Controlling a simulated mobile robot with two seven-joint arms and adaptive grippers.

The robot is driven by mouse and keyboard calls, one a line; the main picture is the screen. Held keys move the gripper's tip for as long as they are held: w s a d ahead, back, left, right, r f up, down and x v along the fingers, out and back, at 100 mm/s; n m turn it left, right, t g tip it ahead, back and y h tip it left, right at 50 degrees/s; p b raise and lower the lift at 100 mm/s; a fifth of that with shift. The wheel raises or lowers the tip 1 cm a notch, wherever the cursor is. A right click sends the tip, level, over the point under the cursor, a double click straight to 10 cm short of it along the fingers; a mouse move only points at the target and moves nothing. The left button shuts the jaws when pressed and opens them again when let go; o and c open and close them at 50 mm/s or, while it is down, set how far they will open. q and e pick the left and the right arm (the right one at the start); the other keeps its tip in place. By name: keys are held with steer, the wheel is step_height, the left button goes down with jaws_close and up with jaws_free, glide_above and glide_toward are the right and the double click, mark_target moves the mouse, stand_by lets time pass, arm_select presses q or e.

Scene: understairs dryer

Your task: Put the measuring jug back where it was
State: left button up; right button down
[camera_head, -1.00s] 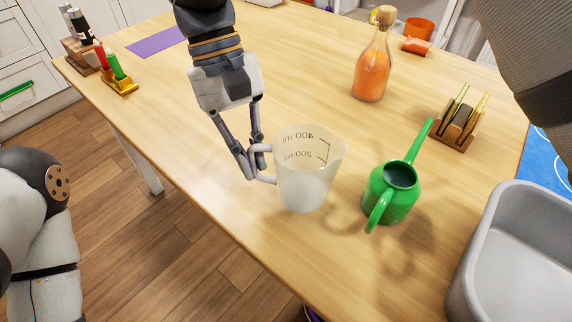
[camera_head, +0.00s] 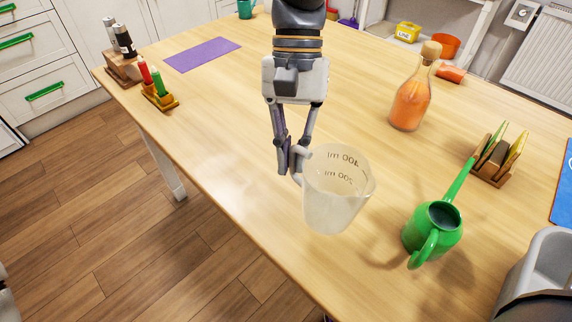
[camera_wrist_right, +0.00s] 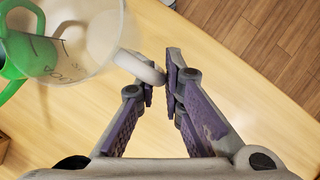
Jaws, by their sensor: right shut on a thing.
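The measuring jug (camera_head: 335,205) is clear, cloudy plastic with 200 ml and 400 ml marks. It is in the middle of the head view, near the table's front edge, and leans a little. My right gripper (camera_head: 296,160) is shut on its handle, on the jug's left side. I cannot tell for sure whether the jug's base touches the table. In the right wrist view the jug (camera_wrist_right: 95,30) is at upper left, its white handle (camera_wrist_right: 138,67) at the fingertips (camera_wrist_right: 162,78). My left gripper is out of view.
A green watering can (camera_head: 432,232) stands right of the jug. Behind are an orange bottle (camera_head: 410,100) and a wooden rack (camera_head: 495,165). A grey basin (camera_head: 545,275) is at lower right. The wooden table (camera_head: 225,130) left of the jug is clear.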

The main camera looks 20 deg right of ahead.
steer(key=w+f, duration=0.1)
steer(key=f, duration=0.1)
steer(key=w+f, duration=0.1)
steer(key=f, duration=0.1)
steer(key=w+f, duration=0.1)
steer(key=f, duration=0.1)
steer(key=shift+d+f+b, duration=0.25)
steer(key=shift+d+b, duration=0.1)
steer(key=shift+b, duration=0.05)
steer(key=shift+r, duration=0.15)
steer(key=shift+s, duration=0.1)
steer(key=c, duration=1.7)
jaws_free()
steer(key=shift+f, duration=0.2)
steer(key=v, duration=1.2)
steer(key=shift+r, duration=0.2)
steer(key=shift+f, duration=0.1)
